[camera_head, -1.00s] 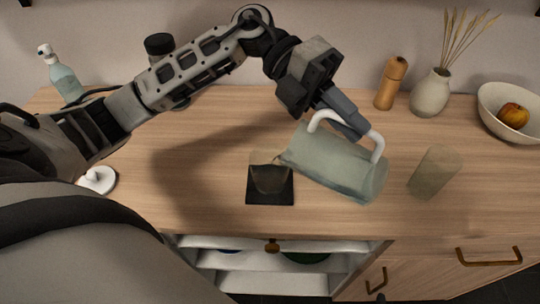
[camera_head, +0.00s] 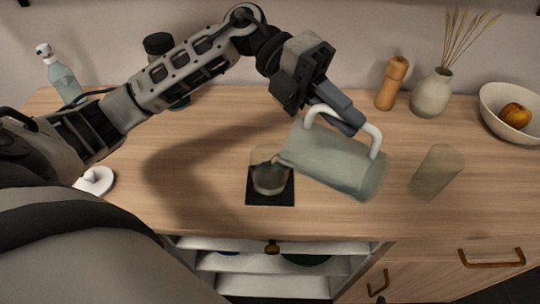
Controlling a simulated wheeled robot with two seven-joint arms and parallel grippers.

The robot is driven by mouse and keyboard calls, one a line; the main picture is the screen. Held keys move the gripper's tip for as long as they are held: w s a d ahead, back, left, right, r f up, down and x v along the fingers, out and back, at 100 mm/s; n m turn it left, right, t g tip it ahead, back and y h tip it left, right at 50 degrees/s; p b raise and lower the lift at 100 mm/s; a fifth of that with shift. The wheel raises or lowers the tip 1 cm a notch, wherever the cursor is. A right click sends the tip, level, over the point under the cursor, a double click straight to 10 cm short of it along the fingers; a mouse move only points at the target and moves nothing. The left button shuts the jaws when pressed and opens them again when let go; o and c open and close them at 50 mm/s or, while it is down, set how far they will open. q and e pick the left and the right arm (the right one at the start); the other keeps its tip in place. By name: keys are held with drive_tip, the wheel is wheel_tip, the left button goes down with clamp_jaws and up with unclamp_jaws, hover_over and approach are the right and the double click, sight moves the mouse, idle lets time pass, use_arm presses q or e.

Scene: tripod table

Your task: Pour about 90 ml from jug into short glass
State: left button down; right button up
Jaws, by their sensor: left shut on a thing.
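The jug (camera_head: 335,162) is a translucent grey-green vessel with a white handle. My left gripper (camera_head: 350,122) is shut on that handle and holds the jug tilted, its mouth toward the left. The short glass (camera_head: 269,178) is small and clear and stands on a black square mat (camera_head: 270,197). The jug's lip is at the glass's upper right rim in the picture; I cannot tell whether they touch. Some liquid seems to show in the glass, but its level is hard to read. My right gripper is not in view.
A taller tinted glass (camera_head: 437,172) stands right of the jug. Behind are a wooden mill (camera_head: 391,83), a vase (camera_head: 431,93) with dry stalks and a bowl (camera_head: 497,106) with fruit. A bottle (camera_head: 64,79) and a white lid-like thing (camera_head: 96,181) are at left. An open shelf is below the front edge.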

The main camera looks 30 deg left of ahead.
sight(369, 151)
use_arm(q)
drive_tip(key=shift+r, duration=0.1)
drive_tip(key=p, duration=0.1)
drive_tip(key=d+p, duration=0.1)
drive_tip(key=shift+w+d+r+y+p, duration=0.1)
drive_tip(key=shift+d+r+y+p, duration=0.2)
drive_tip(key=shift+r+p, duration=0.05)
drive_tip(key=f, duration=0.1)
drive_tip(key=d+f+y+p, duration=0.1)
drive_tip(key=d+y, duration=0.1)
drive_tip(key=shift+w+d+f+n+p, duration=0.15)
drive_tip(key=shift+w+f+n+p, duration=0.1)
drive_tip(key=shift+f+n+p, duration=0.15)
drive_tip(key=shift+f, duration=0.2)
drive_tip(key=shift+d+f+y+p, duration=0.2)
drive_tip(key=shift+y+p, duration=0.1)
drive_tip(key=shift+w+d+f+y, duration=0.1)
drive_tip(key=shift+d+f+y, duration=0.2)
drive_tip(key=shift+f+y, duration=0.15)
drive_tip(key=shift+f, duration=0.25)
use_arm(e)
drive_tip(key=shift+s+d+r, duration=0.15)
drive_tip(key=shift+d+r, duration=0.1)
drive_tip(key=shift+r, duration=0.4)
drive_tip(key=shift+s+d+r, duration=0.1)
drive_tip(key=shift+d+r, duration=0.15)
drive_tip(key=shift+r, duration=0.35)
use_arm(q)
drive_tip(key=shift+d, duration=0.1)
